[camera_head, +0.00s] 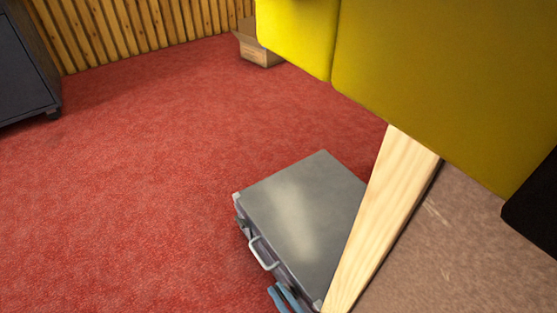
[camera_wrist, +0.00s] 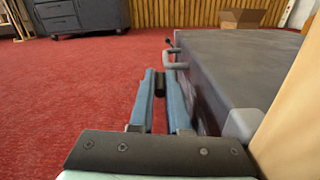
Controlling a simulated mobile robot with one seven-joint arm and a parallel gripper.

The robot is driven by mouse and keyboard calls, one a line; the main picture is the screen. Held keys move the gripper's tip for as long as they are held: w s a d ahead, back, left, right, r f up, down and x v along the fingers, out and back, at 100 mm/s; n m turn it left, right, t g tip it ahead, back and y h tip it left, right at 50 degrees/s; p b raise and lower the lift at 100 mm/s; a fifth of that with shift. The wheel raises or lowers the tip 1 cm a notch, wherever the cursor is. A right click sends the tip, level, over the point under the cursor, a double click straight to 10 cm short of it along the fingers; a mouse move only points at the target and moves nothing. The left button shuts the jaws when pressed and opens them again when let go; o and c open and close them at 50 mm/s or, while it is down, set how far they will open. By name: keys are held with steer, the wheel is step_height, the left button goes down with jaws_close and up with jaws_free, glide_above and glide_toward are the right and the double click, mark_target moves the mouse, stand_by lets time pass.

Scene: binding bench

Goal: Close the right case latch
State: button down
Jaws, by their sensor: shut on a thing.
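A grey case (camera_head: 303,212) lies flat on the red floor, its lid down. Its light handle (camera_head: 262,252) is on the front side and also shows in the wrist view (camera_wrist: 176,64). My gripper (camera_head: 283,296) is low by the right end of that front side, its blue fingers partly cut off by the picture edge. In the wrist view my gripper (camera_wrist: 161,82) has its two blue fingers shut on a small dark piece, apparently the right latch (camera_wrist: 160,85). Its joint to the case is hidden. A small dark part, apparently the other latch (camera_wrist: 170,42), sticks out beyond the handle.
A pale wooden post (camera_head: 383,215) stands against the case's right side. Large yellow panels (camera_head: 420,80) hang over the upper right. A dark cabinet (camera_head: 25,70) is at far left and a cardboard box (camera_head: 258,52) by the slatted wall. The red carpet left of the case is clear.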

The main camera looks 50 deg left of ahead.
steer(key=shift+f, duration=0.1)
steer(key=c, duration=1.2)
jaws_free()
steer(key=shift+o, duration=0.2)
steer(key=shift+d, duration=0.1)
steer(key=s+d, duration=0.1)
steer(key=d, duration=1.1)
steer(key=shift+d, duration=0.4)
